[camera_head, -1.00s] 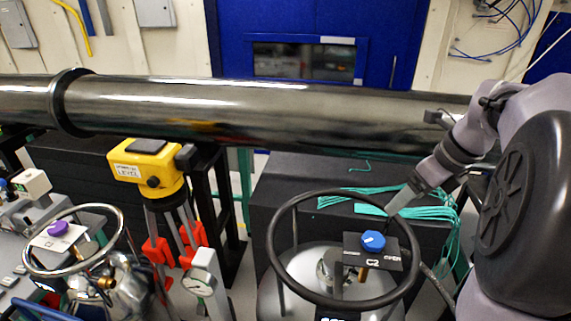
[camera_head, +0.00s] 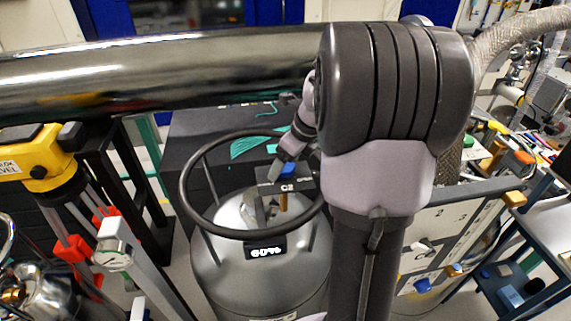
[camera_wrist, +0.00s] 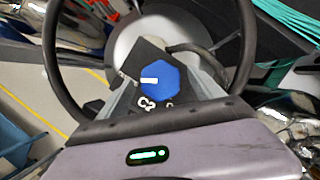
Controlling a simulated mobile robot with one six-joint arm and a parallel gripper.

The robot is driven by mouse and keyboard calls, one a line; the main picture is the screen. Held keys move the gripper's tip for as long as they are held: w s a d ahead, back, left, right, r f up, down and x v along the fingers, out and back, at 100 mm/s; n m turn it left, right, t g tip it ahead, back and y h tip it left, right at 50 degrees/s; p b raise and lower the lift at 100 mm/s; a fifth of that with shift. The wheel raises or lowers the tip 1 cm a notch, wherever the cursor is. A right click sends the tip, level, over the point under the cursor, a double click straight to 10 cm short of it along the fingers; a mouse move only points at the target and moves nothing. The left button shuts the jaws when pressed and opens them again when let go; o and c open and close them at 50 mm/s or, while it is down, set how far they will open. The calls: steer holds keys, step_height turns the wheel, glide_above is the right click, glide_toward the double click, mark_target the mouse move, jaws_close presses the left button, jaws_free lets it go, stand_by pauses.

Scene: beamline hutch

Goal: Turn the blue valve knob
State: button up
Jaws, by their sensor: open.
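The blue valve knob (camera_wrist: 168,84) has a white pointer mark and sits on a dark plate marked C2 (camera_wrist: 128,67). In the wrist view the pointer faces left. My gripper (camera_wrist: 163,88) is open, with one grey finger on each side of the knob; I cannot tell whether either finger touches it. The plate (camera_head: 265,187) stands above a grey tank (camera_head: 235,263), inside a dark ring handle (camera_head: 190,205).
A yellow level instrument (camera_head: 38,160) on a tripod stands at left. A panel with coloured knobs (camera_head: 440,250) and a blue shelf (camera_head: 545,240) are at right.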

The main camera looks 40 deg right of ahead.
steer(key=c, duration=1.4)
